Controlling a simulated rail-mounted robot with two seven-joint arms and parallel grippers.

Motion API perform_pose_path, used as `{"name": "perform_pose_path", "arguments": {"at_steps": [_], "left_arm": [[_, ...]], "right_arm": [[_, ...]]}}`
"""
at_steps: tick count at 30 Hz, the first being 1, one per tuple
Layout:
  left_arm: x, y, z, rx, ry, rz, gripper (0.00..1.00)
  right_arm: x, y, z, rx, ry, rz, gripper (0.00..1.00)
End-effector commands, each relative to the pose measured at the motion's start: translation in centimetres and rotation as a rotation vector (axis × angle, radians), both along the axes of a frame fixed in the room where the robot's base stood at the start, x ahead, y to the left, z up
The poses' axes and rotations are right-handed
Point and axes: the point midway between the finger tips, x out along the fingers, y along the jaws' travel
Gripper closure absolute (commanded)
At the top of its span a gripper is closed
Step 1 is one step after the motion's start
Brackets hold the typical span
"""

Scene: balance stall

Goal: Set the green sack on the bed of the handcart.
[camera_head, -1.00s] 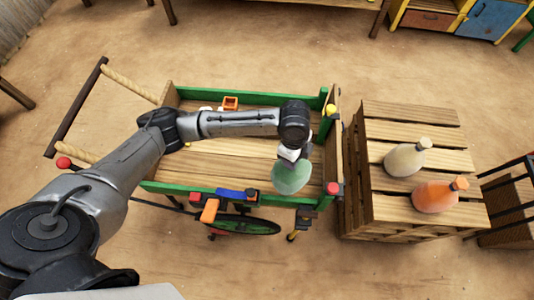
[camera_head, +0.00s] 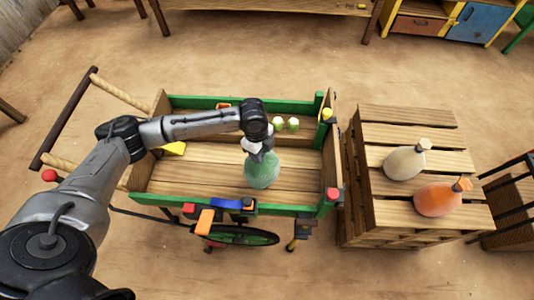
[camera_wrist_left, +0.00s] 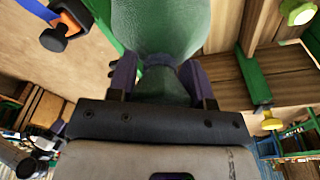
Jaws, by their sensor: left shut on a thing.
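The green sack (camera_head: 262,170) is a rounded bag with a tied neck. My left gripper (camera_head: 258,148) is shut on its neck, and the sack hangs below it over the wooden bed (camera_head: 190,182) of the handcart. In the left wrist view, the gripper's fingers (camera_wrist_left: 160,80) close on the neck of the sack (camera_wrist_left: 165,28). I cannot tell whether the sack's bottom touches the bed. The handcart has green side rails (camera_head: 205,101) and a wheel (camera_head: 240,235) at the near side. My right gripper is not in view.
A slatted crate (camera_head: 405,122) at the right holds a cream sack (camera_head: 404,160) and an orange sack (camera_head: 440,198). The bed's left part is mostly clear.

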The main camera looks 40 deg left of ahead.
Motion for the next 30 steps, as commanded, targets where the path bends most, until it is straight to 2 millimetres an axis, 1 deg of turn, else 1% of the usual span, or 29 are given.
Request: {"name": "perform_pose_path", "arguments": {"at_steps": [1, 4, 8, 11, 18, 20, 30], "left_arm": [[0.2, 0.1, 0.3, -0.003, -0.008, 0.001, 1.0], [0.2, 0.3, 0.2, -0.003, -0.008, 0.001, 1.0], [0.2, 0.3, -0.2, -0.003, -0.008, 0.0, 1.0], [0.2, 0.3, -0.9, -0.002, -0.006, 0.0, 1.0], [0.2, 0.3, -3.4, -0.002, -0.007, 0.0, 1.0], [0.2, 0.3, -3.8, -0.002, -0.007, 0.0, 1.0], [0.2, 0.3, -3.8, -0.002, -0.008, 0.0, 1.0]], "right_arm": [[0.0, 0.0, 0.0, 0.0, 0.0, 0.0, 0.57], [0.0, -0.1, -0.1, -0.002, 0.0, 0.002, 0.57], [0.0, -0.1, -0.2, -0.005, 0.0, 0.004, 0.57], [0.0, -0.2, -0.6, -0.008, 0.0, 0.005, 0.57], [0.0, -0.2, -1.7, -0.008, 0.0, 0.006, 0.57], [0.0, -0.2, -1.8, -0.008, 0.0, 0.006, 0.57], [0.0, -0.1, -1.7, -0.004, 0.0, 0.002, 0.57]]}}
